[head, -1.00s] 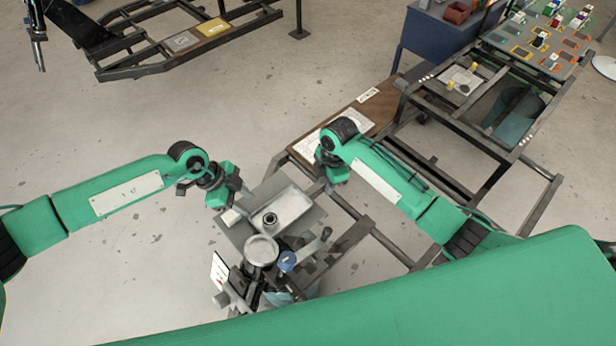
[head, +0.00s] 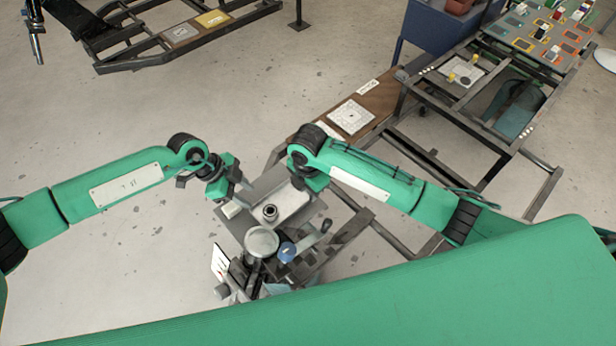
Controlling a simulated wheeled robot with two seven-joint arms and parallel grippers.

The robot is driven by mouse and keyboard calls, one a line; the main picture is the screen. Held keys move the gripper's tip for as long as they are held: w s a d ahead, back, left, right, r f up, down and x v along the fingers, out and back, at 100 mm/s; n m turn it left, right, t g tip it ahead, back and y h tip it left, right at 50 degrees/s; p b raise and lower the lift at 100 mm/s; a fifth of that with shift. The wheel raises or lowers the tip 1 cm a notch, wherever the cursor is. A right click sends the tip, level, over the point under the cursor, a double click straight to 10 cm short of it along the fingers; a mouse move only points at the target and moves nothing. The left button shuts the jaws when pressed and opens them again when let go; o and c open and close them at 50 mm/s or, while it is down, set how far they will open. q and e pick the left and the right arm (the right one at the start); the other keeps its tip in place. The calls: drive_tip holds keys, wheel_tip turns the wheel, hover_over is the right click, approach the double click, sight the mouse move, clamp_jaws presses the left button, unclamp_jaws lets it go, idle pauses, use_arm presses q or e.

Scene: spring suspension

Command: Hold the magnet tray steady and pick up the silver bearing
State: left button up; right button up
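The magnet tray (head: 292,202) is a pale grey rectangular tray on a dark metal stand in the lower middle of the head view. The bearing (head: 270,211) is a small dark-and-silver ring standing in its front left part. My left gripper (head: 238,196) is at the tray's left end, beside a small whitish block (head: 231,209). I cannot tell whether its fingers touch the tray or how far apart they are. My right gripper (head: 312,181) is above the tray's far right side, apart from the bearing. Its fingers are mostly hidden by my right wrist.
A round grey dish (head: 262,242), a blue knob (head: 287,251) and a lever (head: 321,232) crowd the stand in front of the tray. A brown board with a white plate (head: 351,116) lies behind my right arm. A blue cabinet (head: 433,28) stands farther back.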

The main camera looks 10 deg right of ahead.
sight(308, 200)
drive_tip(key=shift+f, duration=2.35)
clamp_jaws()
